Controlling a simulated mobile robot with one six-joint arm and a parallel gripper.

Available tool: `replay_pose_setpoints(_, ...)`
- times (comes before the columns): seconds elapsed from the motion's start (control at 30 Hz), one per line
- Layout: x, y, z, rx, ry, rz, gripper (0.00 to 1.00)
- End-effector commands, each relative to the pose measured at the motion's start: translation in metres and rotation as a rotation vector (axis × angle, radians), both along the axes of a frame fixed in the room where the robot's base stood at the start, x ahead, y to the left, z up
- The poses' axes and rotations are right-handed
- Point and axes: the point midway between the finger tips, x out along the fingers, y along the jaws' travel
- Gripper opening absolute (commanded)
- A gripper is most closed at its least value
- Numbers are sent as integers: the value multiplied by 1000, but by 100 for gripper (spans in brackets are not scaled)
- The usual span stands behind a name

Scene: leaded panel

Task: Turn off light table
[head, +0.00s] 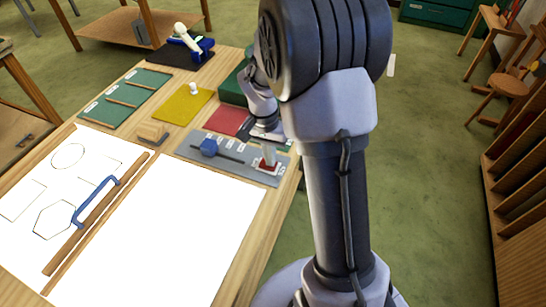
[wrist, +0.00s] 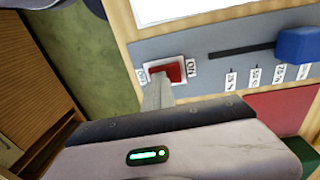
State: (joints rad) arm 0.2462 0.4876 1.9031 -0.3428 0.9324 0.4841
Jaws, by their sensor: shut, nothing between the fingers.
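The light table's panel (head: 175,235) is a bright, blank white surface at the front right of the bench in the head view. A grey control strip (head: 230,165) lies along its far edge. The red rocker switch (wrist: 172,72) sits in a white frame on this strip, with a small label on each side; it also shows at the strip's right end in the head view (head: 267,167). My gripper (wrist: 158,92) is shut and empty, its fingertips at the switch. Whether they touch it I cannot tell. The arm hides part of the strip's surroundings.
A blue slider knob (head: 209,147) sits in a slot on the strip. A drawing sheet (head: 60,190) with a blue-handled tool (head: 95,203) and wooden bars lies left. Yellow (head: 187,106), red (head: 226,120) and green mats (head: 126,98) lie behind. Open floor is right.

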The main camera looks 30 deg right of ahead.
Motion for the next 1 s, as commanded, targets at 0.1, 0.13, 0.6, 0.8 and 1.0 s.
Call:
replay_pose_setpoints(0.1, -3, 5, -9, 8, 15, 0, 0)
replay_pose_setpoints(0.13, -3, 5, -9, 8, 14, 0, 0)
replay_pose_setpoints(0.6, 5, 1, 60, 4, -6, 1, 0)
replay_pose_setpoints(0.8, 7, 2, 107, 3, -8, 1, 0)
replay_pose_setpoints(1.0, 8, 3, 136, 3, -8, 0, 0)
